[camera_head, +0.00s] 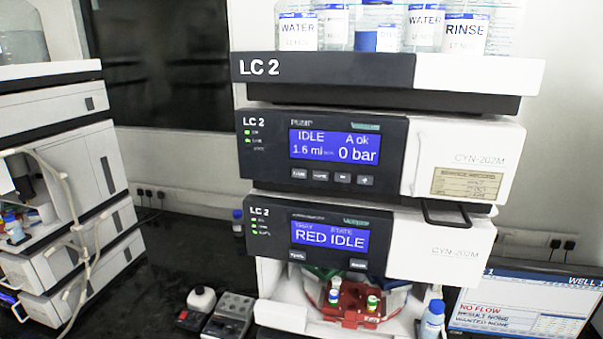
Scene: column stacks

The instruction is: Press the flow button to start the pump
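The pump module (418,143) is in the upper middle of the LC 2 stack in the head view. Its blue display (334,147) reads IDLE, A ok, 1.6 ml and 0 bar. A row of several small grey buttons (331,176) runs just below this display. Their labels are too small to read surely, so I cannot tell which one is flow. Neither of my grippers is in view, and nothing touches the buttons.
Below the pump, a module's display (330,236) reads RED IDLE. A black handle (446,214) juts out between the modules. A red tray (350,304) holds small vials. Bottles (297,31) stand on top. The monitor (522,304) at lower right reads NO FLOW.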

